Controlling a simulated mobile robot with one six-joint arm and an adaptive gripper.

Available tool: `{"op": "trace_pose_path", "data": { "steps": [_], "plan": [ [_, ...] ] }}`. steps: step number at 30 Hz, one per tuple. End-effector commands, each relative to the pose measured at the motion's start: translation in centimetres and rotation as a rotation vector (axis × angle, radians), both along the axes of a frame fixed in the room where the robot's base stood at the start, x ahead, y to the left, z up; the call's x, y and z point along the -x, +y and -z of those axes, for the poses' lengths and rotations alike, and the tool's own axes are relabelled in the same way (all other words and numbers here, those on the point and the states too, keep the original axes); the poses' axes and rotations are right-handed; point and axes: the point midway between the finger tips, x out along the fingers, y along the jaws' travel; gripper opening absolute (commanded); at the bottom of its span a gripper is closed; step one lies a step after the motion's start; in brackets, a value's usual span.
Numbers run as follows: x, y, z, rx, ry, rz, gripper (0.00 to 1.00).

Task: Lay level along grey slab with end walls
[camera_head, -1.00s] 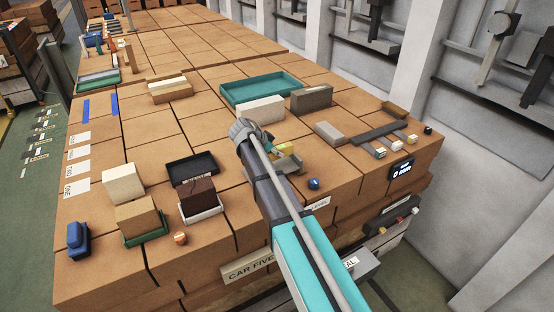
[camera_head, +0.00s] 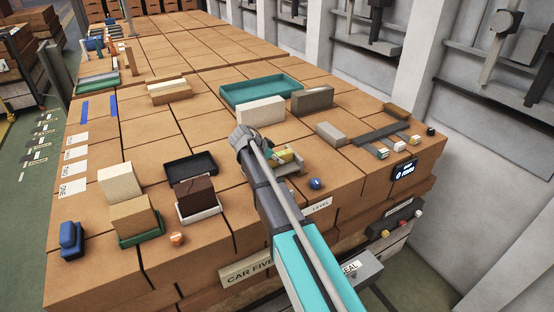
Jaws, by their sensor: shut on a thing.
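My gripper (camera_head: 275,154) is low over the front middle of the brick table, partly hidden behind my own arm. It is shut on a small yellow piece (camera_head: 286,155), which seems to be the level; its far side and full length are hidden. A grey holder (camera_head: 292,169) lies just below it, and I cannot tell whether the two touch. A tag reading LEVEL (camera_head: 320,205) is on the table's front face. A long dark grey slab (camera_head: 381,133) lies at the right, with a brown block at its far end and a light grey block (camera_head: 330,133) to its left.
A blue ball (camera_head: 316,184) lies close right of the gripper. A white block (camera_head: 261,110), a grey-brown block (camera_head: 312,100) and a teal tray (camera_head: 262,90) stand behind. Small coloured pieces line the slab's front. A dark tray and brick stacks stand left. Bare brick lies between.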

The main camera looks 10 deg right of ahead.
Motion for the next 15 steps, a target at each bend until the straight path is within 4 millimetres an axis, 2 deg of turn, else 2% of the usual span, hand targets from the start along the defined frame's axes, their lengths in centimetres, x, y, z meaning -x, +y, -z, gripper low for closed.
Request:
{"op": "trace_pose_path", "data": {
  "steps": [3,4,9,15],
  "plan": [
    [-0.01,0.01,0.29,0.001,0.000,0.000,0.00],
    [0.00,0.02,0.28,0.000,0.000,0.000,0.44],
    [0.00,0.02,0.20,0.000,0.000,0.000,0.76],
    [0.00,0.02,0.20,0.000,0.000,0.000,0.77]
  ]
}}
